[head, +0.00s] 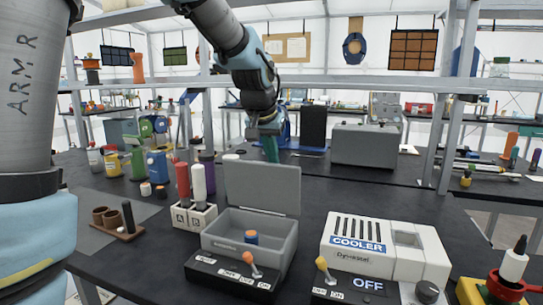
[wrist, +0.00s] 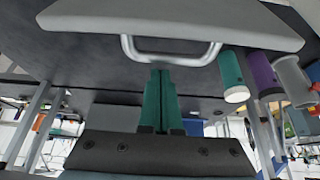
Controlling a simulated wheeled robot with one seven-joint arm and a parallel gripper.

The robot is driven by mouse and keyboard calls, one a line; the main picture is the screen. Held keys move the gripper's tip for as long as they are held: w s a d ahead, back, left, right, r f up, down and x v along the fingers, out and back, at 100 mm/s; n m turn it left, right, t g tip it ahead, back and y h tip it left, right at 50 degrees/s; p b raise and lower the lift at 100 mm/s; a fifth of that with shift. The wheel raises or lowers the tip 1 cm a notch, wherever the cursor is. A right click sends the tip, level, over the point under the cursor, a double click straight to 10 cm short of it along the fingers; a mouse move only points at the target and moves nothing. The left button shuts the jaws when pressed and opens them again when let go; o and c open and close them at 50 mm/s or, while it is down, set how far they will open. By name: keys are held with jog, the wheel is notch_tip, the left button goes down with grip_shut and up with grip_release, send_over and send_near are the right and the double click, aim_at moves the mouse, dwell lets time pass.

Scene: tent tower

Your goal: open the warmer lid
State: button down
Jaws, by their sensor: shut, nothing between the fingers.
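The warmer (head: 222,240) is a grey open box on the black table, with a small blue and orange item inside. Its grey lid (head: 262,188) stands up, open, at the box's back edge. In the wrist view the lid (wrist: 170,18) fills the top, with a pale metal handle (wrist: 172,55) on its edge. My gripper (head: 270,153) is at the lid's upper edge, partly hidden behind it. In the wrist view my gripper (wrist: 160,74) has its green fingers together and empty, tips close to the handle; I cannot tell whether they touch it.
A white cooler (head: 380,247) stands to the right of the warmer. A switch box with an orange lever (head: 248,258) is in front of the warmer. A white holder (head: 194,216) with red and white bottles is close on the left. A grey case (head: 364,146) stands behind.

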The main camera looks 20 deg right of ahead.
jog(key=b+v, duration=0.1)
jog(key=v, duration=0.8)
jog(key=shift+w+b, duration=0.2)
jog(key=shift+b, duration=0.1)
jog(key=shift+s+d, duration=0.1)
